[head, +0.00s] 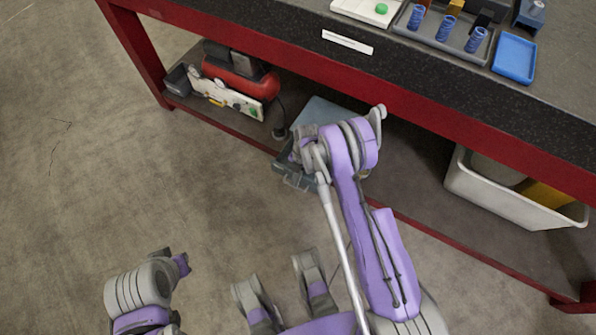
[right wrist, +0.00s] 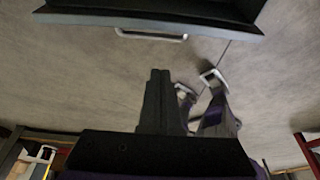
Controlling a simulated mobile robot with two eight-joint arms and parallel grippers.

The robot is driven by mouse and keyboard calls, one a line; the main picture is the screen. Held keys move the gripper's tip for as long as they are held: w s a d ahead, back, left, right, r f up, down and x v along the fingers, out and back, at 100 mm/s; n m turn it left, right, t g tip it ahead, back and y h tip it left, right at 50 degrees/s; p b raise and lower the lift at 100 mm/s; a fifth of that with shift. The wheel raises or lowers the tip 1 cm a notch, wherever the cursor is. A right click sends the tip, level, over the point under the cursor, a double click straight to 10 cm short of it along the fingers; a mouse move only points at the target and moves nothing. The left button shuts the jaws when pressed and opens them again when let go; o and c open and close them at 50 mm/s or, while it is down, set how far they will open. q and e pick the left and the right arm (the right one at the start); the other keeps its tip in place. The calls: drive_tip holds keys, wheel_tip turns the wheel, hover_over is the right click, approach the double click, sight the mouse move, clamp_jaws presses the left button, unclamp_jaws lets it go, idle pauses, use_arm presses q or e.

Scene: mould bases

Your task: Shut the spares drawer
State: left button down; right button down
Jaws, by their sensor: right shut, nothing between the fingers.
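In the right wrist view, a dark drawer (right wrist: 225,17) with a thin silver handle (right wrist: 150,36) runs across the top edge. Its upper part is cut off by the frame, so I cannot tell how far out it stands. My right gripper (right wrist: 158,75) is shut and empty, its fingertips pointing toward the handle with a visible gap in the picture. In the head view my right arm reaches over the bench's lower shelf, and its fingertips cannot be made out. I cannot make out the drawer in the head view. My left gripper cannot be made out; only arm parts show at lower left.
A red-framed bench (head: 440,115) crosses the head view. On its top are a grey tray (head: 443,46) with blue springs and a blue tray (head: 515,58). Below are a red compressor (head: 240,82) and a white bin (head: 500,198). The floor at left is clear.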

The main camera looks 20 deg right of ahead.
drive_tip(key=w+d+f, duration=0.2)
drive_tip(key=shift+d, duration=0.3)
drive_tip(key=shift+b, duration=0.3)
